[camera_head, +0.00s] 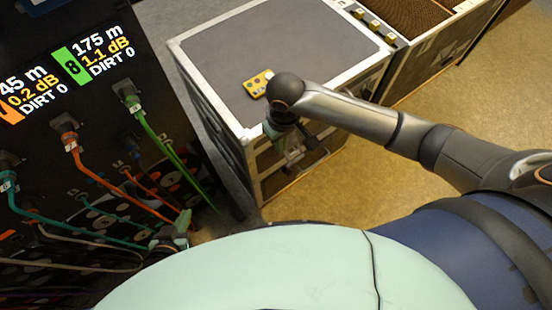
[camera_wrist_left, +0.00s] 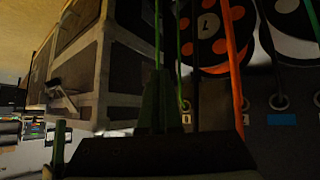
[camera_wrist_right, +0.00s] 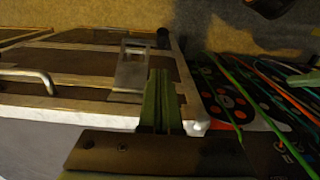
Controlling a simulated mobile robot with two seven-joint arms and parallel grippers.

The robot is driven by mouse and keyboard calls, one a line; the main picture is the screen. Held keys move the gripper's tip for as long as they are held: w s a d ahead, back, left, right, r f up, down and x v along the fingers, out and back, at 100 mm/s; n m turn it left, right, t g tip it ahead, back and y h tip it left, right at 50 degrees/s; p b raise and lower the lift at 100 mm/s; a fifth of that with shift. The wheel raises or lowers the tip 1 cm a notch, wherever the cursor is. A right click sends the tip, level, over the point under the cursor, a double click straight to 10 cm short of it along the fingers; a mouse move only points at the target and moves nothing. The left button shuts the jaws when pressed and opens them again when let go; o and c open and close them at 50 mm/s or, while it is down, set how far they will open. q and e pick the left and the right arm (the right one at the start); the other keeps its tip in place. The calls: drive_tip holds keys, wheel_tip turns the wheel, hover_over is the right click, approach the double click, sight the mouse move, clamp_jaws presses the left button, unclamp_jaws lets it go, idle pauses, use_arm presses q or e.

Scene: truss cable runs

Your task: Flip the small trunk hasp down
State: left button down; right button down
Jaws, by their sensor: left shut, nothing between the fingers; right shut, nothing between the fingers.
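The grey-topped small trunk (camera_head: 280,50) with metal edges stands at the top middle of the head view. My right gripper (camera_wrist_right: 160,78) is shut and empty at the trunk's front. In the right wrist view, a light metal plate that looks like the hasp (camera_wrist_right: 131,68) lies on the dark front panel, just left of my fingertips; I cannot tell if they touch or whether the hasp is up or down. In the head view my right arm partly hides this area. My left gripper (camera_wrist_left: 156,75) is shut and empty near the cable panel, apart from the trunk.
The cable panel (camera_head: 75,110) with coloured cables and a lit display fills the left. A metal handle (camera_wrist_right: 30,78) is on the trunk front. Another case (camera_head: 430,45) stands behind right. Floor (camera_head: 345,180) is clear in front.

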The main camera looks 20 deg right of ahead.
drive_tip(key=shift+f, duration=0.1)
